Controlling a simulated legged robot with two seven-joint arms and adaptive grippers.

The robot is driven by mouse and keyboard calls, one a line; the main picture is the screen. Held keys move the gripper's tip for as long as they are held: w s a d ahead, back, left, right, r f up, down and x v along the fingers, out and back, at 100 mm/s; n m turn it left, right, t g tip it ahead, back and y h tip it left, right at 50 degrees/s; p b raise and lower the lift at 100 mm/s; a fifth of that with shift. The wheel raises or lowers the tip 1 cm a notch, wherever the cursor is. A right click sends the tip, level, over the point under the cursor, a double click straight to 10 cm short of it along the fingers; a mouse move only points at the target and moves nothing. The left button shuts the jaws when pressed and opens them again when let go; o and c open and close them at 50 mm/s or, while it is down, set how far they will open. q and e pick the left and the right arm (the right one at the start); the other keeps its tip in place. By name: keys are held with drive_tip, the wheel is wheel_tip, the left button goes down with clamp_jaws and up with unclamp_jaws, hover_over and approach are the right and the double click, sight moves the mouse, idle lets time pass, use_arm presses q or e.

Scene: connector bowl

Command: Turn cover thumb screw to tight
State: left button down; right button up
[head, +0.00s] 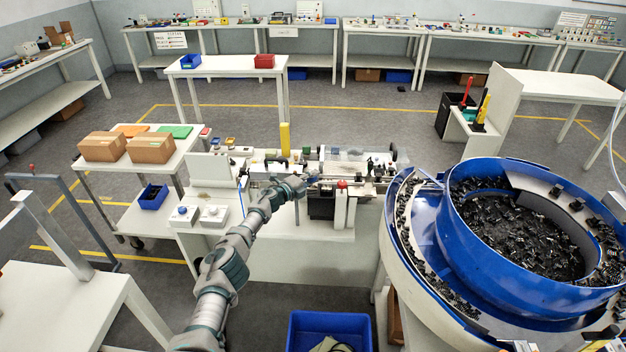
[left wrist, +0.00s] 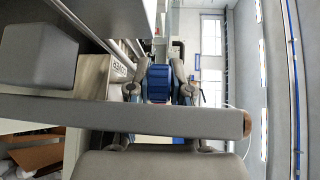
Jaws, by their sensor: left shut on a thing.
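The thumb screw (left wrist: 159,84) shows in the left wrist view as a ribbed blue knob. My left gripper (left wrist: 159,75) has one finger on each side of the knob and is shut on it. In the head view my left arm reaches from the bottom to the machine bench, and the left gripper (head: 299,184) is at the machine there. The knob is hidden or too small to make out in the head view. Whether the screw is tight cannot be told. My right gripper is not in view.
A large blue bowl feeder (head: 450,225) full of black connectors stands at the right. A red-topped post (head: 342,185) is right of the gripper. A grey bar (left wrist: 120,115) crosses the left wrist view close to the camera. A blue bin (head: 300,335) stands below the bench.

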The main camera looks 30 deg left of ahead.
use_arm(q)
drive_tip(key=shift+s+f, duration=0.1)
drive_tip(key=shift+f, duration=0.35)
drive_tip(key=c, duration=1.3)
unclamp_jaws()
drive_tip(key=shift+a+r, duration=0.1)
drive_tip(key=shift+r, duration=0.1)
drive_tip(key=shift+a, duration=0.1)
drive_tip(key=v, duration=1.1)
drive_tip(key=shift+s, duration=0.35)
